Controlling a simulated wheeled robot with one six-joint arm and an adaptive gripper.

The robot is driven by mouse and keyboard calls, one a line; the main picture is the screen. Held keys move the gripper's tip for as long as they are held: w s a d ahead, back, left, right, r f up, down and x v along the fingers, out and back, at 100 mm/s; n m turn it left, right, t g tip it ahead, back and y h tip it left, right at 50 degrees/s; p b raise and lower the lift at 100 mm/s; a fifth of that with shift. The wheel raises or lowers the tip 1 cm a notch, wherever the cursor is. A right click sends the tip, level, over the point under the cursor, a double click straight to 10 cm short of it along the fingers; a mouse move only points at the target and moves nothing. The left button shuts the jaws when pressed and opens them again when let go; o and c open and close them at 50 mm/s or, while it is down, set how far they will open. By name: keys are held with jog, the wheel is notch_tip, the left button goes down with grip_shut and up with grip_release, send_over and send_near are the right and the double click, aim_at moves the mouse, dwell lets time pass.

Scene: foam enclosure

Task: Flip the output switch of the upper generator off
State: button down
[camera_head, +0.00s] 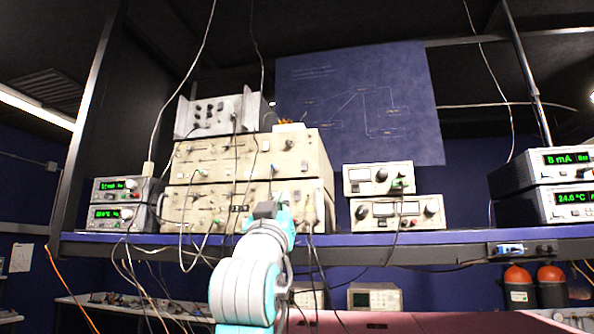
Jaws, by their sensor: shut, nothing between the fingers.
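Two large beige rack instruments are stacked on the shelf, an upper one (222,155) and a lower one (200,208). Two smaller beige units with dials and meters, an upper one (357,189) and a lower one (360,215), are stacked to their right. I cannot tell which upper unit is the generator. The output switch is too small to make out. My gripper (277,202) is shut and empty, in front of the lower large instrument's right part. My wrist hides part of that front, and the fingertips are hard to see.
Stacked green-display meters stand at the left (115,190) and right (560,160). A grey module (218,115) sits on top of the large instruments. Cables hang across the fronts and below the shelf edge (450,239).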

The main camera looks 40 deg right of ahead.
aim_at(305, 167)
jog(key=shift+m+g+h, duration=0.4)
jog(key=shift+m+h, duration=0.1)
jog(key=shift+m, duration=0.1)
jog(key=s+r, duration=0.1)
jog(key=r, duration=0.1)
jog(key=s+r, duration=0.1)
jog(key=shift+s+r, duration=0.2)
jog(key=shift+r, duration=0.15)
jog(key=x, duration=0.4)
jog(key=f+x, duration=0.1)
jog(key=x, duration=0.2)
jog(key=d+x, duration=0.1)
jog(key=x, duration=0.3)
jog(key=shift+w+d, duration=0.15)
jog(key=shift+w, duration=0.45)
jog(key=shift+w+d+f, duration=0.1)
jog(key=shift+w+d, duration=0.35)
jog(key=shift+d, duration=0.1)
jog(key=shift+w+d+f, duration=0.15)
jog(key=shift+w+d, duration=0.05)
jog(key=shift+d, duration=0.1)
jog(key=shift+a, duration=0.1)
